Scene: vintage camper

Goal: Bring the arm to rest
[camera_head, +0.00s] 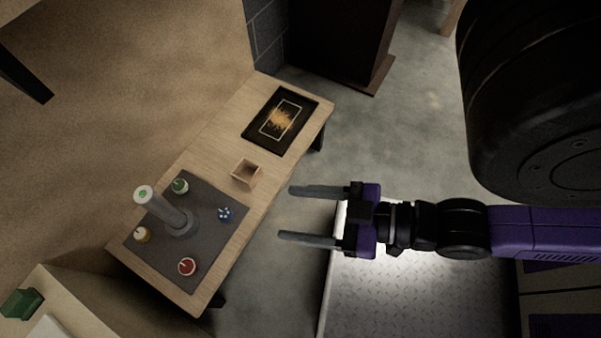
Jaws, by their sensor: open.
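My gripper (285,213) is open, with its two long grey fingers apart and nothing between them. It points left, and in the picture its fingertips lie just right of the wooden table's edge. My purple and black arm (440,228) stretches in from the right. Whether the fingers are above or below the table's height I cannot tell.
On the mat are a grey cylinder (165,210), a blue dotted item (225,214) and red (187,267), green (180,186) and yellowish (141,235) items.

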